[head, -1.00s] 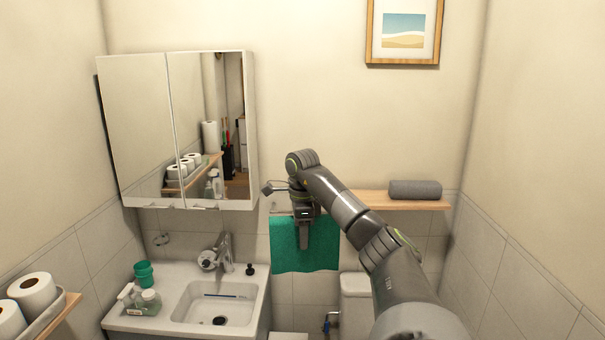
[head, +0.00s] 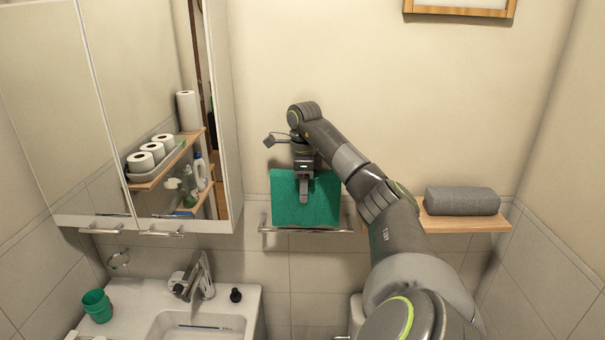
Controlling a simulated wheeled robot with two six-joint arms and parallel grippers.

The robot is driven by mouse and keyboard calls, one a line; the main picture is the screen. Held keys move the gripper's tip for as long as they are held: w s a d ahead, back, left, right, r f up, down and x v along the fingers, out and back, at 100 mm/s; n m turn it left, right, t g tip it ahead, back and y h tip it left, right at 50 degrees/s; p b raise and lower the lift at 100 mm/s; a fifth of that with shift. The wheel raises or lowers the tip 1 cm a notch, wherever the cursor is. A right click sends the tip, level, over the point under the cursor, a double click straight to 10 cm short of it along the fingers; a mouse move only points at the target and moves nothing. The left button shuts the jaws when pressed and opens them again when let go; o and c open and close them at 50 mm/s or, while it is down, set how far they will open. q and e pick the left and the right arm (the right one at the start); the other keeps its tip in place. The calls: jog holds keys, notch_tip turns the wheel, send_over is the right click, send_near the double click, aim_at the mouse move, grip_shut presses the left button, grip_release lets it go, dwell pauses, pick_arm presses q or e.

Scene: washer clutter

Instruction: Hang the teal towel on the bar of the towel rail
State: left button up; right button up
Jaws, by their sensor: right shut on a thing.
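The teal towel (head: 322,207) hangs as a rectangular sheet from my right gripper (head: 304,192), near the middle of the head view. The gripper points down and is shut on the towel's upper part. The towel rail (head: 346,232) is a thin metal bar on the tiled wall, just below the towel's lower edge in the picture. The towel appears above the bar, not draped over it; the depth gap between them is unclear. My left gripper is not in view.
A wooden shelf (head: 462,222) with a rolled grey towel (head: 461,201) is right of the rail, partly behind my right arm. A mirror cabinet (head: 130,110) juts out at left. Below it are a sink (head: 198,325), faucet (head: 196,277) and green cup (head: 97,306).

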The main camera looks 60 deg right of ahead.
aim_at(304, 208)
jog(key=shift+s+a+f+b, duration=0.1)
jog(key=shift+f+b, duration=0.4)
jog(key=shift+f, duration=0.35)
jog(key=shift+s+a+f+b, duration=0.1)
jog(key=shift+f+b, duration=0.4)
jog(key=shift+f, duration=0.35)
jog(key=shift+w+d+f+b, duration=0.15)
jog(key=shift+f+b, duration=0.55)
jog(key=shift+f, duration=0.75)
notch_tip(304, 208, down, 10)
jog(key=b, duration=0.6)
jog(key=shift+f+b, duration=0.25)
jog(key=shift+b, duration=0.05)
jog(key=o, duration=1.1)
